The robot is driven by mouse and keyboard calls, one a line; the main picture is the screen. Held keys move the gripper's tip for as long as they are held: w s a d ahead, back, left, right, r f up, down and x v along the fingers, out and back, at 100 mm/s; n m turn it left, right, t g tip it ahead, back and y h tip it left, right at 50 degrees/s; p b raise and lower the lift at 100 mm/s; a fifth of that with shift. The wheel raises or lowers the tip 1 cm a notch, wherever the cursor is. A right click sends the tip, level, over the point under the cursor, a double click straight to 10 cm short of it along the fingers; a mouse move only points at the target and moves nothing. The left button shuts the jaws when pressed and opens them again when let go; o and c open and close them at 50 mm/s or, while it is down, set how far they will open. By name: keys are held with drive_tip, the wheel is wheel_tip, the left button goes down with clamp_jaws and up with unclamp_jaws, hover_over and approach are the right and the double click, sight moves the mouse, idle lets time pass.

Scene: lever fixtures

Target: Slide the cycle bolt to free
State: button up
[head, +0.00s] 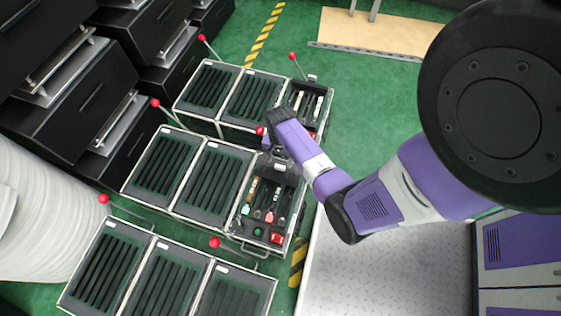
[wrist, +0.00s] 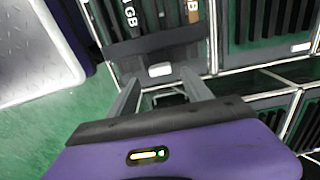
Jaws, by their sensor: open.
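I cannot pick out any part marked as the cycle bolt. The middle lever fixture (head: 190,215) has a control panel (head: 262,205) at its right end, with small coloured parts on it. My gripper (head: 268,148) is over the far end of this panel and hides part of it. A red ball knob (head: 260,131) shows just beside my gripper. In the wrist view my gripper (wrist: 160,82) is open, with its two grey fingers apart and nothing held. A thin metal loop (wrist: 168,93) shows between the fingers; whether they touch it cannot be told.
A similar fixture (head: 221,117) stands behind and another (head: 115,305) in front, with red-knobbed levers such as this one (head: 156,103). Black drawer cabinets (head: 75,95) line the left. Green floor (head: 375,105) is open at the right, beside a grey metal plate (head: 370,280).

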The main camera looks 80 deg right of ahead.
sight(280, 165)
drive_tip(key=shift+f+b, duration=0.8)
drive_tip(key=shift+f, duration=1.45)
clamp_jaws()
